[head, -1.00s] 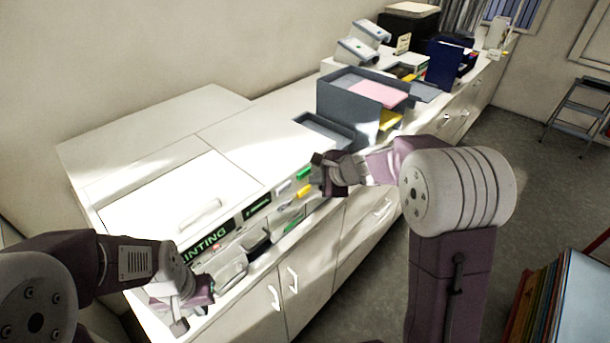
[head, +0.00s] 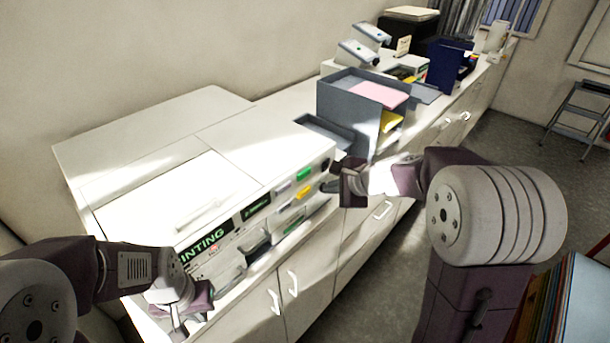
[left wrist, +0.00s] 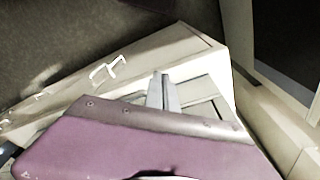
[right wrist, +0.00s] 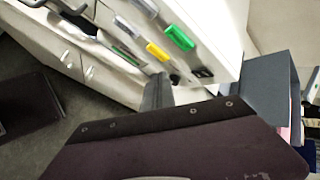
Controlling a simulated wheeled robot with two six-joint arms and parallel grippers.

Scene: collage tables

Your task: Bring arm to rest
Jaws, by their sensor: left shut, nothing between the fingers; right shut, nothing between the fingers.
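My left gripper (head: 186,318) is at the lower left of the head view, low by the front of the white printing unit. In the left wrist view its closed fingers (left wrist: 163,92) show above the purple wrist housing, with nothing between them. My right gripper (head: 343,180) hangs in front of the cabinet, just right of the printing unit's near right corner. In the right wrist view its shut fingers (right wrist: 158,92) are empty, below the yellow and green labels on the unit's front. The right forearm reaches in from the right, at counter height.
The white printing unit (head: 140,210) stands on the counter, with coloured labels and slots along its front. A grey paper tray (head: 340,95) and a blue binder (head: 444,66) stand behind. Cabinet doors with handles (head: 293,281) run below. Open grey floor (head: 400,270) lies in front; a step stool (head: 580,110) stands far right.

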